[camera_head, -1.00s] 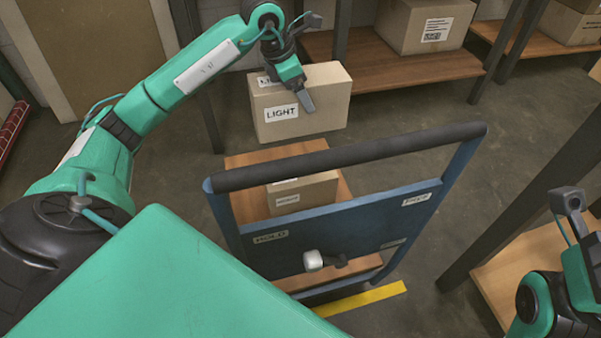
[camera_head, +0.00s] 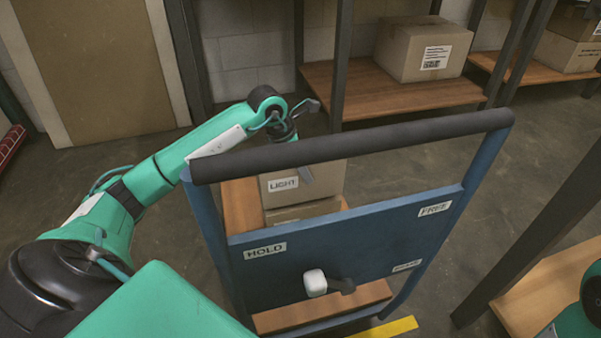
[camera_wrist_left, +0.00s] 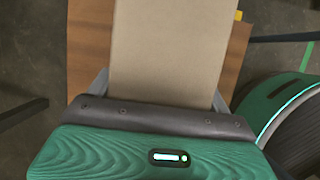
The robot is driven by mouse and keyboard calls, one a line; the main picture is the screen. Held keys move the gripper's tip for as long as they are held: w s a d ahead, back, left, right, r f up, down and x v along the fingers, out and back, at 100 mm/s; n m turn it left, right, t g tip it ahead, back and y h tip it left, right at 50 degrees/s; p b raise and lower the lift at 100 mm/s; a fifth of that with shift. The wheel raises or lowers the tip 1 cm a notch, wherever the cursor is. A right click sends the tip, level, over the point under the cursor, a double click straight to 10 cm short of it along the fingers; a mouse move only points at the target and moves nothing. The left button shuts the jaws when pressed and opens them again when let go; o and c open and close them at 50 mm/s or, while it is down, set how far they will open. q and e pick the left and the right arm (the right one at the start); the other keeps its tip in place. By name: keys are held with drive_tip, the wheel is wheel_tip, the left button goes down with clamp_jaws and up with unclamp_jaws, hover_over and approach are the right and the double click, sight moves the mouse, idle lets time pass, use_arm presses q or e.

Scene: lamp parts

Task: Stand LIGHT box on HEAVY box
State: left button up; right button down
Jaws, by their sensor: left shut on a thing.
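The LIGHT box (camera_head: 325,181) is a tan carton with a white label, on the cart behind its blue panel. It appears to sit on top of the HEAVY box (camera_head: 303,213), of which only a strip shows above the panel edge; whether they touch is hard to tell. My left gripper (camera_head: 305,165) is shut on the LIGHT box from above, partly hidden by the cart's handle. In the left wrist view the fingers (camera_wrist_left: 160,95) lie along both sides of the box (camera_wrist_left: 170,50). My right gripper is out of view; only part of that arm shows at lower right.
The cart's dark handle bar (camera_head: 350,146) and blue panel (camera_head: 345,245), with HOLD and FREE labels and a white-knobbed lever (camera_head: 316,283), stand in front of the boxes. The wooden deck (camera_head: 241,205) shows at left. Shelves with cartons (camera_head: 424,48) stand behind.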

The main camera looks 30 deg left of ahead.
use_arm(q)
wheel_tip(320, 180, down, 2)
drive_tip(key=shift+f+b, duration=0.25)
drive_tip(key=shift+b, duration=0.1)
drive_tip(key=shift+r, duration=0.15)
drive_tip(key=o, duration=0.9)
drive_tip(key=shift+f, duration=0.2)
drive_tip(key=o, duration=0.3)
drive_tip(key=shift+o, duration=0.2)
drive_tip(key=shift+r, duration=0.1)
